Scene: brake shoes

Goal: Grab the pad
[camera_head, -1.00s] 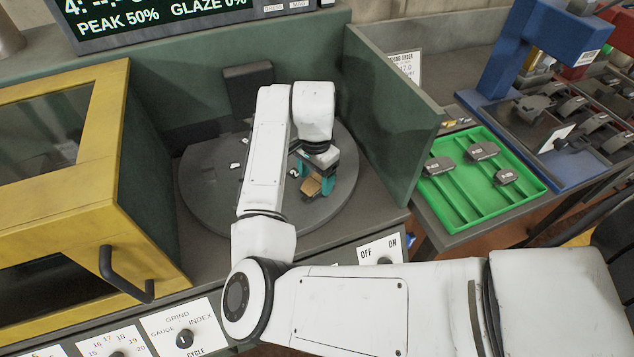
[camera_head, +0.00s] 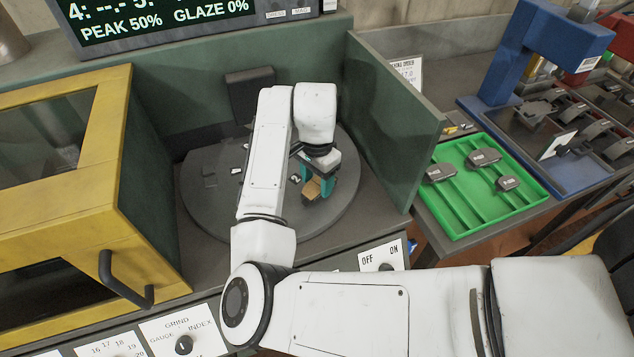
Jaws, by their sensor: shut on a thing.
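My gripper (camera_head: 318,187) reaches down over the round grey turntable (camera_head: 335,215) inside the green-walled machine bay. Its teal fingers are shut on a small tan-brown pad (camera_head: 312,189) near the turntable's right side. The pad is partly covered by the fingers, and I cannot tell whether it touches the turntable. My arm hides the middle of the turntable.
A yellow cabinet (camera_head: 60,200) with a dark handle stands at left. A green partition (camera_head: 395,125) rises at right. Beyond it lie a green tray (camera_head: 455,215) with 3 grey shoes and a blue press (camera_head: 560,50). Number plates sit on the turntable.

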